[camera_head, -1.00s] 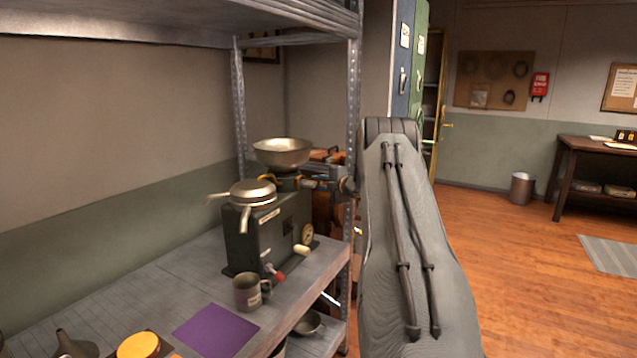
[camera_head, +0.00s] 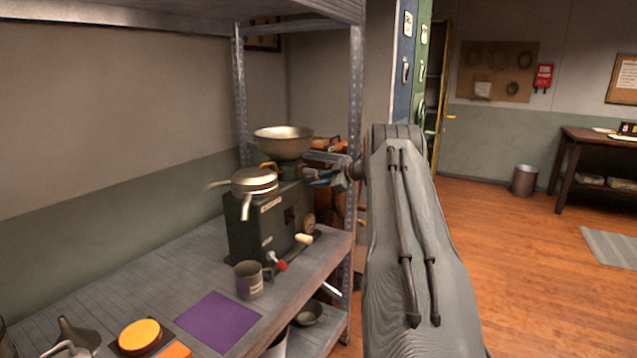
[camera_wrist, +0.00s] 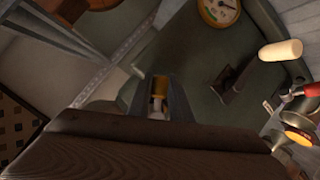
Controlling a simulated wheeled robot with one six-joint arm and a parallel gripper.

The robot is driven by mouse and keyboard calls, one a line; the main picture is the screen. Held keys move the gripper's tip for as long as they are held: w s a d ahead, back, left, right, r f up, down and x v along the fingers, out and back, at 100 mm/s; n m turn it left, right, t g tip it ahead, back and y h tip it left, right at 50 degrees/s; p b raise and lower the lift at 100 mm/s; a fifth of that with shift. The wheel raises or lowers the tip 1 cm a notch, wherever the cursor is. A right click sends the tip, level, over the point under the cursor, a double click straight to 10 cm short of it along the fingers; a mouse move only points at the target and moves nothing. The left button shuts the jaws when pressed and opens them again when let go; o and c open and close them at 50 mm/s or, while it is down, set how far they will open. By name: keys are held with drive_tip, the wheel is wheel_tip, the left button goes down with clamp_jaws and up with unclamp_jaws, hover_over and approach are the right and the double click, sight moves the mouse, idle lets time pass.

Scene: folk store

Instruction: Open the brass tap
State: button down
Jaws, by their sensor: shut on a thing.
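The brass tap (camera_head: 268,167) sits under the metal bowl (camera_head: 283,142) on top of a dark green crank machine (camera_head: 268,225). Its yellow handle end shows just left of my gripper. My gripper (camera_head: 300,174) reaches in from the right, below the bowl. In the wrist view a small brass-yellow piece (camera_wrist: 158,87) lies between the fingers of my gripper (camera_wrist: 160,98), which is shut on it. The rest of the tap is hidden by the fingers and the bowl.
A metal spout disc (camera_head: 254,181) is left of the tap. A white-handled crank (camera_head: 303,239) sticks out at the machine's front right. A grey mug (camera_head: 249,281) and a purple mat (camera_head: 217,322) are on the shelf (camera_head: 150,290). A shelf post (camera_head: 355,110) stands close to my arm.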

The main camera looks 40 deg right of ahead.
drive_tip(key=shift+s+a+f+m+y+b, duration=0.15)
drive_tip(key=shift+a+f+m+y+b, duration=0.2)
drive_tip(key=shift+m+y+b, duration=0.3)
drive_tip(key=shift+a, duration=0.1)
drive_tip(key=c, duration=1.6)
unclamp_jaws()
drive_tip(key=shift+r, duration=0.1)
drive_tip(key=shift+s, duration=0.1)
drive_tip(key=b+v, duration=0.1)
drive_tip(key=v, duration=0.6)
drive_tip(key=shift+s+r+b, duration=0.2)
drive_tip(key=shift+r+b, duration=0.1)
drive_tip(key=shift+b, duration=0.05)
